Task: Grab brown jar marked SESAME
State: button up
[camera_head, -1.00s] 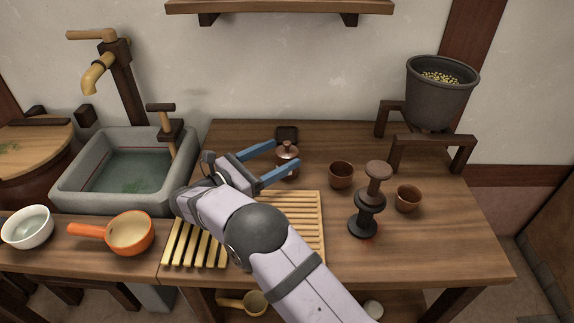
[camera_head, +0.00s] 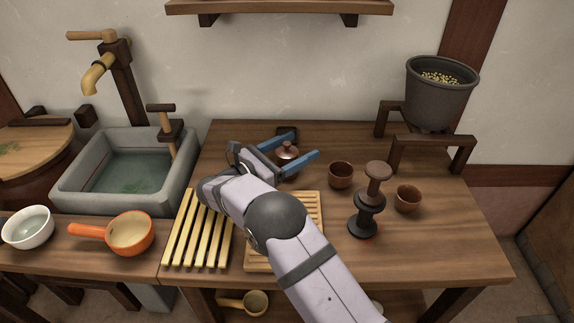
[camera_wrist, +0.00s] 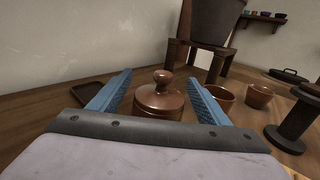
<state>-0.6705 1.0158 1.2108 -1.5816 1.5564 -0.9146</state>
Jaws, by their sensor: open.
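The brown lidded jar (camera_head: 287,151) stands upright on the wooden table near the back. I cannot see a SESAME marking on it. My gripper (camera_head: 307,143) is open, with its blue fingers on either side of the jar in the head view. In the wrist view the jar (camera_wrist: 159,96) shows its round knob and lid between the two open fingers (camera_wrist: 161,98). A gap shows on both sides of the lid there. The jar's lower body is hidden by my gripper.
Two small brown cups (camera_head: 340,175) (camera_head: 408,198) and a dark spool-shaped stand (camera_head: 363,222) are to the right. A dark square dish (camera_head: 287,132) lies behind the jar. A slatted rack (camera_head: 197,230) lies at front left. A grain hopper (camera_head: 440,95) stands at back right.

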jog(key=shift+w+d, duration=0.35)
jog(key=shift+d, duration=0.1)
jog(key=c, duration=1.4)
jog(key=shift+r, duration=0.1)
